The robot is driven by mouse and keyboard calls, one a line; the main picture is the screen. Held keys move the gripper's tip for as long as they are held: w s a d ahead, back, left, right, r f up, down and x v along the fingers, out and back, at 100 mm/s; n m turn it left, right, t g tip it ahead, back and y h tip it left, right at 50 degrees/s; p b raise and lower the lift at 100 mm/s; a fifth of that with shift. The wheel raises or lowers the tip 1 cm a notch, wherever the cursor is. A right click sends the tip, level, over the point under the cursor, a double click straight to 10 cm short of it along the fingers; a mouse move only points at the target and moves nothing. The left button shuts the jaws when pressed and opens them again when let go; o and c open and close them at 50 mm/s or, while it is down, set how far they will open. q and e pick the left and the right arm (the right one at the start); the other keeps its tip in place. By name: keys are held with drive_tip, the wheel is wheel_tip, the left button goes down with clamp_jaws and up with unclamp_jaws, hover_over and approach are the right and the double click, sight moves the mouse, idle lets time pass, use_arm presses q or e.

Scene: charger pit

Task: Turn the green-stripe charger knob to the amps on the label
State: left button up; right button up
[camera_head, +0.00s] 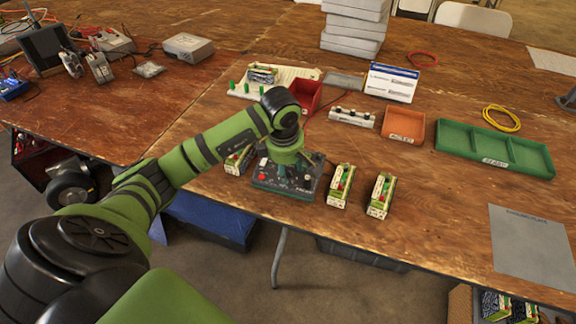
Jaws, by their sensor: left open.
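A dark charger box (298,190) with a red spot on its face sits near the front edge of the table. My left arm reaches in from the left, and its gripper (284,168) points down over the charger's face, open. The arm and gripper cover much of the face, so I cannot make out the knob, its setting or a green stripe. I cannot tell whether the fingers touch the knob. Battery packs with pale green sides stand beside the charger: one just right (341,186), one further right (381,195), one partly hidden at left (238,160). My right gripper is out of view.
Behind are a red bin (306,97), an orange tray (403,126), a long green tray (495,147), a metal strip (353,117) and a white card (391,83) with unreadable print. A grey plate (531,247) lies at the right. Table between packs and plate is clear.

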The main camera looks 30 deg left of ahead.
use_arm(q)
drive_tip(key=shift+f, duration=0.1)
clamp_jaws()
drive_tip(key=shift+f+m+b, duration=0.15)
drive_tip(key=shift+m+b, duration=1.05)
drive_tip(key=shift+m, duration=0.1)
drive_tip(key=shift+s+d+m+b, duration=0.1)
drive_tip(key=shift+m+b, duration=1.05)
drive_tip(key=shift+m, duration=0.45)
unclamp_jaws()
